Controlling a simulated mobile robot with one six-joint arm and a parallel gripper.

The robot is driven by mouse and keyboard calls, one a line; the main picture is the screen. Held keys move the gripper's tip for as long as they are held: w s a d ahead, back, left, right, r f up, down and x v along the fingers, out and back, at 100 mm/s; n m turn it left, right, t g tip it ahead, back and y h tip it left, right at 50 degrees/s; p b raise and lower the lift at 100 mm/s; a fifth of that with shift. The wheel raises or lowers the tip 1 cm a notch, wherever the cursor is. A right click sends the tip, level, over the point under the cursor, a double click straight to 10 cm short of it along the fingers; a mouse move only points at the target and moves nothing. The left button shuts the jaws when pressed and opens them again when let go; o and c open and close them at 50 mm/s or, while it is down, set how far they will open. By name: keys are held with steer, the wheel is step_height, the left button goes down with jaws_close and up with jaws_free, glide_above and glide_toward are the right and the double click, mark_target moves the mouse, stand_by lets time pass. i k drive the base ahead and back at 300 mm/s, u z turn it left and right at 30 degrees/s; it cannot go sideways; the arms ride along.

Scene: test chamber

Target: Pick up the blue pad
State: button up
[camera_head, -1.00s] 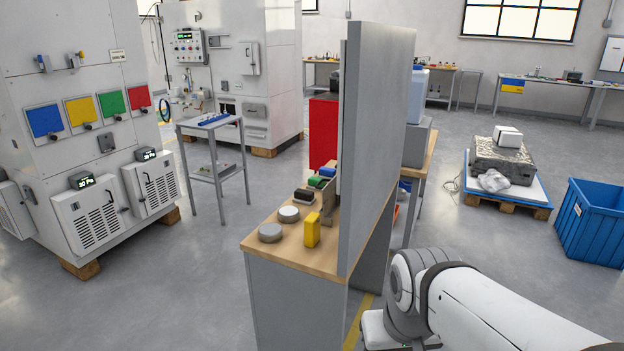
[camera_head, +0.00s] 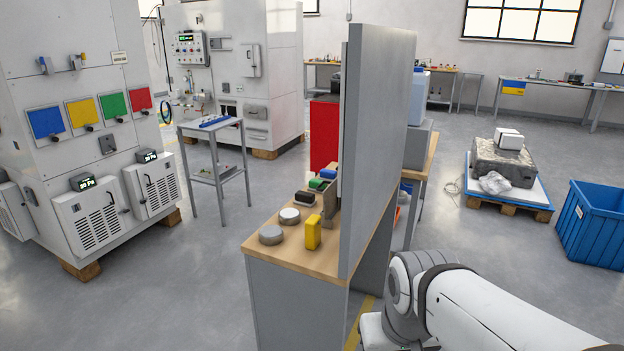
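A small blue block (camera_head: 327,173), which may be the blue pad, lies on the wooden-topped bench (camera_head: 288,256), at the far end of a group of coloured blocks. A green block (camera_head: 318,184), a dark brown or black block (camera_head: 305,197) and an upright yellow block (camera_head: 313,232) are nearer. Two grey round discs (camera_head: 271,235) lie at the bench's left edge. A flat blue panel (camera_head: 46,122) also shows on the white machine at left, beside yellow, green and red panels. My white arm shows at lower right; my gripper is out of view.
A tall grey partition (camera_head: 378,140) rises along the bench's right side, between the blocks and my arm. A blue crate (camera_head: 592,225) and a loaded pallet (camera_head: 503,203) are at right. Floor left of the bench is clear.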

mark_target(329, 174)
steer(key=u, duration=1.3)
steer(key=i, duration=5)
steer(key=z, duration=0.05)
